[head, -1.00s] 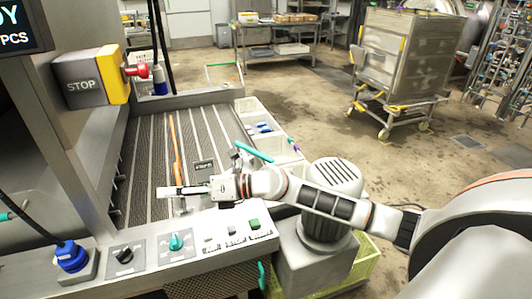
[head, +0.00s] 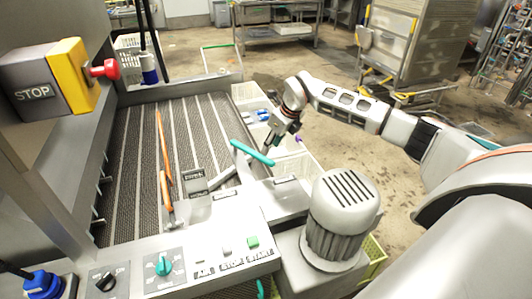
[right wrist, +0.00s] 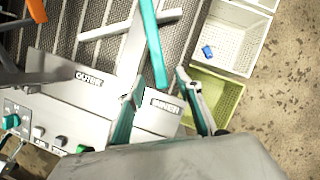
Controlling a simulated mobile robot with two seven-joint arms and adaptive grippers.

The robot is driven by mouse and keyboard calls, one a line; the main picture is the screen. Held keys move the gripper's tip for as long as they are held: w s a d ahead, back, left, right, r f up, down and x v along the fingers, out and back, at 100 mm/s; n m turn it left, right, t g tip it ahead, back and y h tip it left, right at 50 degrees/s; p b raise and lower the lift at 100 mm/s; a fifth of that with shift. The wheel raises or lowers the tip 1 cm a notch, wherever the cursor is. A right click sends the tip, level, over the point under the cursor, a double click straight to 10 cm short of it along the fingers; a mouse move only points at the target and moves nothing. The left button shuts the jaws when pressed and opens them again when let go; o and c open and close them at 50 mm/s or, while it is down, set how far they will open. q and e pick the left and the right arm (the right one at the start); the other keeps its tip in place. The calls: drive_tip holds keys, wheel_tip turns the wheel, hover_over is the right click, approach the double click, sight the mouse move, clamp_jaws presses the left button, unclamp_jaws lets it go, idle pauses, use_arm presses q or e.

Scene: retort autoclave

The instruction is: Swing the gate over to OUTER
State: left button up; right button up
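The gate's teal handle (head: 252,153) sticks up at the right edge of the slatted conveyor, near the INNER label (head: 285,179). In the right wrist view the teal handle (right wrist: 154,45) runs between the fingertips, with the OUTER label (right wrist: 88,78) to its left and the INNER label (right wrist: 166,107) below. A pale metal bar (right wrist: 105,31) lies across the slats by it. My right gripper (head: 272,142) is open just behind and right of the handle; its fingers (right wrist: 163,95) stand apart. I cannot tell whether they touch the handle. My left gripper is not in view.
An orange bar (head: 164,160) and a dark plate (head: 194,182) stand over the conveyor (head: 130,140). A grey motor (head: 342,205) and white crates (head: 250,95) are at the right. The control panel (head: 205,262) is in front; a stop button box (head: 50,80) is at left.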

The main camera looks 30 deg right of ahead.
sight(264, 158)
drive_tip(key=shift+p+x, duration=0.3)
drive_tip(key=shift+x, duration=3)
drive_tip(key=shift+a, duration=0.15)
clamp_jaws()
